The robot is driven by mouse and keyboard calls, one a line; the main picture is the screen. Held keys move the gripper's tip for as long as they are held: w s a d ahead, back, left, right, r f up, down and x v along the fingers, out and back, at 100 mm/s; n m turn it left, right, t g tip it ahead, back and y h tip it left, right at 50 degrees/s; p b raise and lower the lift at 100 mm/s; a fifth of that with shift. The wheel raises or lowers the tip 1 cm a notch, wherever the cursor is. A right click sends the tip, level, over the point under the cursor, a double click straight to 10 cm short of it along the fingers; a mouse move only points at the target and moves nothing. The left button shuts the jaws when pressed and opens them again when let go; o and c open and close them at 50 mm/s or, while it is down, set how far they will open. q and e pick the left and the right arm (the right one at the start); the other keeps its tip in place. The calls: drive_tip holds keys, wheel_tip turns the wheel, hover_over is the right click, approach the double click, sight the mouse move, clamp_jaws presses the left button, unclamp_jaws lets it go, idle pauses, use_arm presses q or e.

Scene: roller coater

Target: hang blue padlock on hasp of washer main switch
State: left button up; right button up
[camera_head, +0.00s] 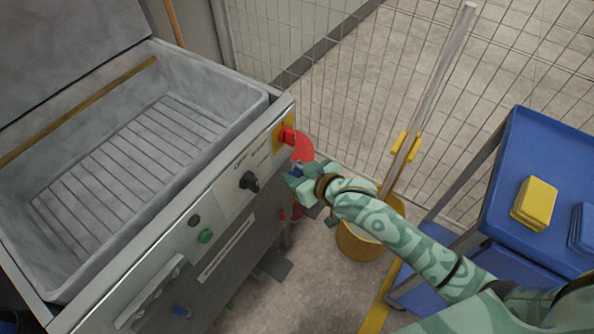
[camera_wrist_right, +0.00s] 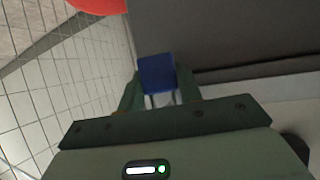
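The washer main switch (camera_head: 288,135) is a red handle on a yellow plate at the right end of the washer's front panel. A red round piece (camera_head: 302,148) juts out beside it; a red shape also shows at the top of the right wrist view (camera_wrist_right: 100,5). My right gripper (camera_head: 298,174) is just below the red piece, in front of the panel. It is shut on the blue padlock (camera_wrist_right: 157,72), which shows between the fingertips, apart from the red shape. In the head view the padlock (camera_head: 297,170) is small and partly hidden. The hasp's hole cannot be made out. My left gripper is not in view.
The grey washer (camera_head: 150,220) has a black knob (camera_head: 249,181) and a green button (camera_head: 205,236) on its front. A yellow mop bucket (camera_head: 360,243) with a handle stands right of my gripper. A blue cart (camera_head: 540,150) and a mesh fence (camera_head: 300,50) lie beyond.

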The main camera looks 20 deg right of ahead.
drive_tip(key=o, duration=0.4)
drive_tip(key=shift+o, duration=0.2)
use_arm(q)
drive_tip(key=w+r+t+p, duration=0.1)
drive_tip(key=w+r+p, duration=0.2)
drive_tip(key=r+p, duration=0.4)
drive_tip(key=shift+p, duration=0.4)
use_arm(e)
drive_tip(key=v, duration=1.6)
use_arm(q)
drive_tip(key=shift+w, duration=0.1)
use_arm(e)
drive_tip(key=shift+s+r, duration=0.1)
drive_tip(key=shift+r, duration=0.05)
